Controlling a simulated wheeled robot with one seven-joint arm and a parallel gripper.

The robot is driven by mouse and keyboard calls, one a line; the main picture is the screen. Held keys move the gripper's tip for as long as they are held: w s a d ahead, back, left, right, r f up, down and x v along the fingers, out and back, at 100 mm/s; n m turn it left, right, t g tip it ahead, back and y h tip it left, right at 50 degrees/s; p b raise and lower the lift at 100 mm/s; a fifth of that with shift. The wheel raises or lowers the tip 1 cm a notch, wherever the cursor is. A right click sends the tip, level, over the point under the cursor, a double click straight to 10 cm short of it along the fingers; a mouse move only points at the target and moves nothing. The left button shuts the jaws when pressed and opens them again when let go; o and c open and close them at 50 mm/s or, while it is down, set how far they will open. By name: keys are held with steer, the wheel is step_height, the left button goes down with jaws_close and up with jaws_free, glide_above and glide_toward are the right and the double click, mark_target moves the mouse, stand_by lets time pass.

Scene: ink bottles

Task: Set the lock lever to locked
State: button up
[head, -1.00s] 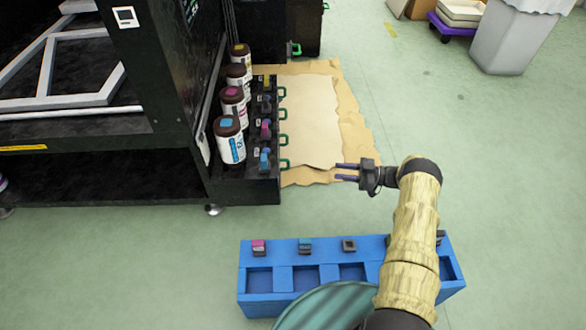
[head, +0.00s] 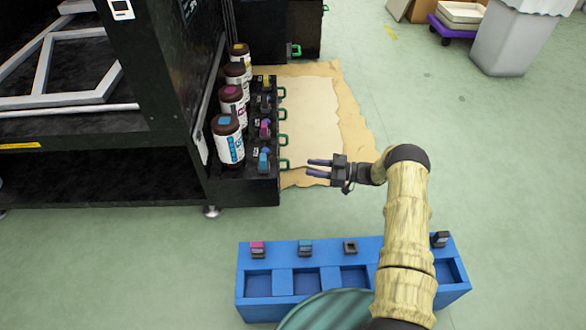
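Ink bottles (head: 229,145) stand in a row on the ledge, left of the levers. A blue tray (head: 257,284) with coloured blocks on its rim lies on the floor below my arm. Brown sheets (head: 307,105) cover the floor beside the unit.

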steer(key=w+a+b, duration=0.1)
steer(key=a+b, duration=0.1)
steer(key=a, duration=0.5)
steer(key=shift+w+a+b, duration=0.2)
steer(key=shift+w+b, duration=0.05)
steer(key=shift+b, duration=0.1)
jaws_close()
